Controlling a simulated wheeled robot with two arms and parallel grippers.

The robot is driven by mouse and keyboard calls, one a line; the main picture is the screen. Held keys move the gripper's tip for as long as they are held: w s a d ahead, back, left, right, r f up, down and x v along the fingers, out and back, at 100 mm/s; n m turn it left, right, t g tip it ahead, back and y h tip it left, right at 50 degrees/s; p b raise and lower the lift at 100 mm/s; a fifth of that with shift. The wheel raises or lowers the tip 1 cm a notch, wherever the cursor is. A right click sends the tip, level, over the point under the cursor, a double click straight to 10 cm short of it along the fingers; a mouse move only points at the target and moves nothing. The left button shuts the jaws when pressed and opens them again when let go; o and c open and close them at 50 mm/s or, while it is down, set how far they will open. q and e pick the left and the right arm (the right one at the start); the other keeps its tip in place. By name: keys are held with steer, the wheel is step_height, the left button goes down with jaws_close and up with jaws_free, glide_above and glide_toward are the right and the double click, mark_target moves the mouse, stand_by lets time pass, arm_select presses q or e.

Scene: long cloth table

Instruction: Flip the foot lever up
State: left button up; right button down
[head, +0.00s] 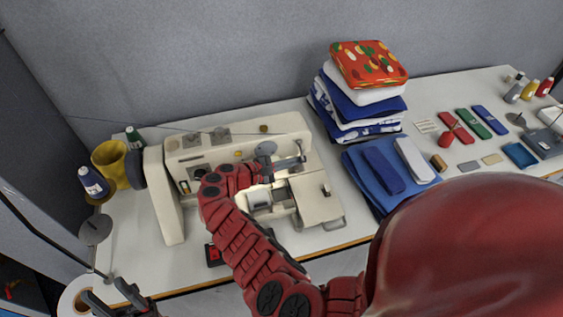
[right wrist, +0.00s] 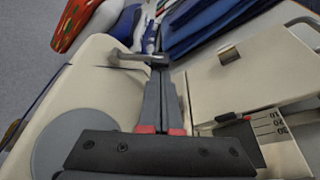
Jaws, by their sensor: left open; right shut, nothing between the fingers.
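The cream sewing machine (head: 235,138) stands on the table at the left. My right gripper (head: 296,160) is shut and empty at the machine's right-hand end, above its bed. In the right wrist view my closed fingers (right wrist: 160,66) reach up to a small grey lever (right wrist: 128,56) on the machine's head. The fingertips overlap the lever's end; I cannot tell whether they touch it. The presser foot itself is hidden or too small to make out. My left gripper (head: 113,294) is open and empty at the bottom left, in front of the table.
Folded cloths (head: 358,105) are stacked right of the machine, with blue folded fabric (head: 372,183) in front of them. A yellow cup (head: 108,160) and thread spools (head: 92,182) stand at the left. Small tools and bottles (head: 530,90) lie at the far right.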

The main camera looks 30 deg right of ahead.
steer(key=shift+d+f, duration=0.1)
steer(key=shift+d, duration=0.3)
steer(key=shift+s+p, duration=0.15)
steer(key=shift+p, duration=0.25)
